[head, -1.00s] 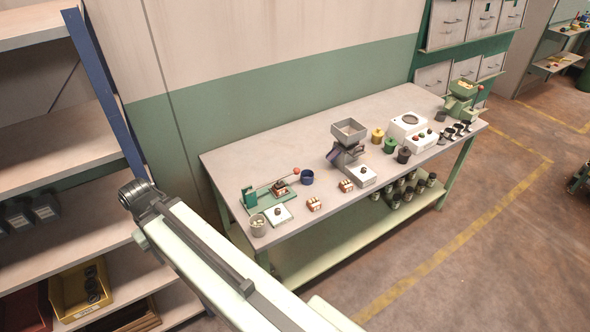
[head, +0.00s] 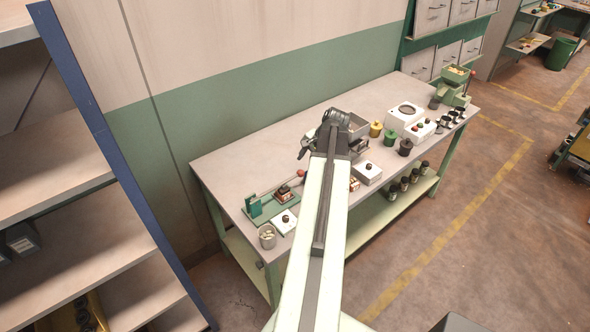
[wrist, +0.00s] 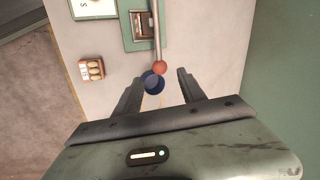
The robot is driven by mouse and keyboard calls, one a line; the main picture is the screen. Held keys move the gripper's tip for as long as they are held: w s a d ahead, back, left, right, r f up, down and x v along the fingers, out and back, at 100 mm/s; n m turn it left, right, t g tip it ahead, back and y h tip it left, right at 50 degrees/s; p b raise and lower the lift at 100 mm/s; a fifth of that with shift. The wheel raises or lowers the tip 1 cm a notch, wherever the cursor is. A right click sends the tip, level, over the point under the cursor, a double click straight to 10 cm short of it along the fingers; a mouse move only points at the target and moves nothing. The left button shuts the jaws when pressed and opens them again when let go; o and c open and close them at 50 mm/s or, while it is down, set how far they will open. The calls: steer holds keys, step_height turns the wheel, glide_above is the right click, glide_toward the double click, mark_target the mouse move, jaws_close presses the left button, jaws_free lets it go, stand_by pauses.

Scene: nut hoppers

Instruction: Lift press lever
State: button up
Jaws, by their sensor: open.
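The green press (head: 268,203) stands at the left end of the workbench. Its lever (wrist: 156,32) ends in a red-orange ball, which also shows in the head view (head: 302,173). In the wrist view the press body (wrist: 143,24) is at the top, and the lever reaches toward my gripper (wrist: 159,77). My gripper is open and empty above the bench. The ball shows between its fingertips, apart from both. A dark blue cup (wrist: 152,84) shows just below the ball in the picture; my arm hides this cup in the head view.
A small box of nuts (wrist: 91,68) lies left of the gripper in the wrist view. A white button box (head: 284,222) and a grey cup (head: 267,237) stand by the press. A hopper (head: 357,125) is partly behind my arm. A shelf with a blue post (head: 100,140) stands left.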

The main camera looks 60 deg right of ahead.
mark_target(301, 172)
steer(key=b+x, duration=0.7)
steer(key=shift+d+f, duration=0.15)
steer(key=shift+f, duration=0.3)
steer(key=shift+r, duration=0.1)
jaws_close()
stand_by(1.0)
